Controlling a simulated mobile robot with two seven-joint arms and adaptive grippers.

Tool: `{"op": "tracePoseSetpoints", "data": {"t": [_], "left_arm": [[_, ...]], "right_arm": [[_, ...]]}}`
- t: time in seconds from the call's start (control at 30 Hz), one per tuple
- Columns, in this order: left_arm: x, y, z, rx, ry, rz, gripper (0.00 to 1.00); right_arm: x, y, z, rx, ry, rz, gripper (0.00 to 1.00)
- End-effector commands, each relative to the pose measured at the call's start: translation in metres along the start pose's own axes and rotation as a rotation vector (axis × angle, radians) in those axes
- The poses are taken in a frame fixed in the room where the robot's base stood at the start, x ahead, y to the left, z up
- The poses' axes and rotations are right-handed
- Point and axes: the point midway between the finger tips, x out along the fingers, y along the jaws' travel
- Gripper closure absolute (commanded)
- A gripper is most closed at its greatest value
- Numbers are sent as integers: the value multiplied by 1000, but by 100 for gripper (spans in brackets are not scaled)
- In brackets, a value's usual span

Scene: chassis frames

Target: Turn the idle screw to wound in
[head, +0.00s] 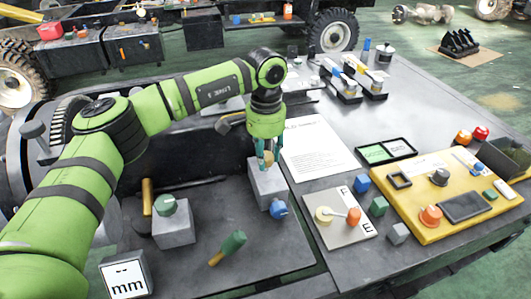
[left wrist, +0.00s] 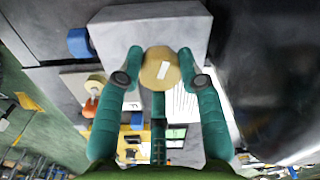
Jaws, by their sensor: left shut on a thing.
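A tan round screw knob (left wrist: 160,67) with a white mark on its face sits at a grey block (left wrist: 150,25) in the left wrist view. In the head view the same grey block (head: 266,187) stands below my left gripper (head: 267,158), with a little of the tan knob showing. My left gripper's teal fingers (left wrist: 160,75) are on both sides of the knob and shut on it. I see no label that names it the idle screw. My right gripper is not in view.
A blue knob (head: 279,208) is at the block's front. A second grey block (head: 174,231) carries a green knob (head: 167,205). A green-handled tool (head: 232,243) lies in front. A plate (head: 336,222) marked F and E and a yellow panel (head: 419,226) are to the right.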

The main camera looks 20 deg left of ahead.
Motion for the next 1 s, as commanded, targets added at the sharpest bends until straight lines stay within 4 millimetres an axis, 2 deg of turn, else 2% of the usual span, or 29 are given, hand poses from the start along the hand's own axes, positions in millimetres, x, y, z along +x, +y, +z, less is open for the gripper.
{"op": "tracePoseSetpoints", "data": {"t": [0.43,0.47,0.5,0.87,1.0], "left_arm": [[-2,0,-2,11,8,-1,95],[-2,0,-2,11,8,-1,55],[-2,0,-2,11,8,-1,39],[-2,0,-1,10,4,0,39],[-16,0,-2,10,6,0,39]], "right_arm": [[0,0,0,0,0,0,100],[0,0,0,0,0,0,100],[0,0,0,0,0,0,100],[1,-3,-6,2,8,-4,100],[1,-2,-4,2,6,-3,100]]}}
